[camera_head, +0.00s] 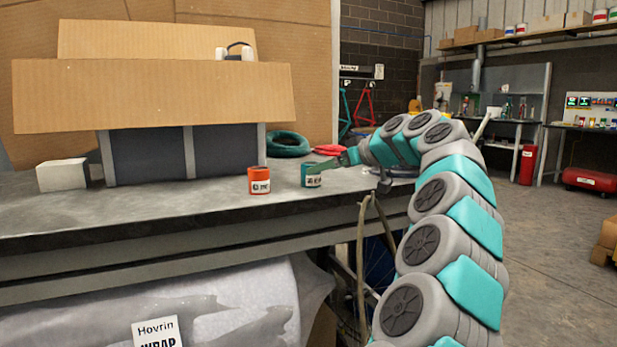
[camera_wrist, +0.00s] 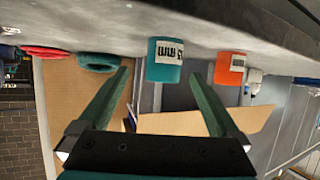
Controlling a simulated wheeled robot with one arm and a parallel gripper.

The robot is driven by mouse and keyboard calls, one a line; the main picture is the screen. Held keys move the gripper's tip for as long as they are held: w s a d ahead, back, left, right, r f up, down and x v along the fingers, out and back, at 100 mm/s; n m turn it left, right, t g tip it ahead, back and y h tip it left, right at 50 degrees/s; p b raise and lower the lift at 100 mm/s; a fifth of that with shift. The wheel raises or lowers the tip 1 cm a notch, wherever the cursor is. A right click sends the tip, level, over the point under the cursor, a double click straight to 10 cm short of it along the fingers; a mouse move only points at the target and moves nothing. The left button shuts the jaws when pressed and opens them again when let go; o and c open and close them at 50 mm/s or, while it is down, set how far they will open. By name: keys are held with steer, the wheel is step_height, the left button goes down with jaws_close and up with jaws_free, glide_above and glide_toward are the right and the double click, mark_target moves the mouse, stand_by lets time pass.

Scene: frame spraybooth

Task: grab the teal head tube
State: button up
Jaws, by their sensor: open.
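The teal head tube (camera_head: 312,180) is a short upright teal cylinder with a white label. It stands on the grey bench near its front edge, right of the orange tube (camera_head: 259,180). My gripper (camera_head: 343,160) is close to its right side in the head view. In the wrist view, which is upside down, the teal tube (camera_wrist: 165,62) appears between the lines of the two green fingers, around or just beyond the tips of my open gripper (camera_wrist: 160,76). Nothing is held. I cannot tell whether the fingers touch the tube.
The orange tube also shows in the wrist view (camera_wrist: 229,68), beside the right finger. A teal ring (camera_head: 287,144) and a red item (camera_head: 329,150) lie behind. A white box (camera_head: 62,175) and a cardboard-topped divider (camera_head: 155,95) stand left. The bench front between them is clear.

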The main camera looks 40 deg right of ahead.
steer(key=x, duration=0.5)
steer(key=shift+w+a+r+p, duration=0.2)
steer(key=shift+w+a+p, duration=0.15)
steer(key=shift+w, duration=0.15)
jaws_close()
stand_by(0.4)
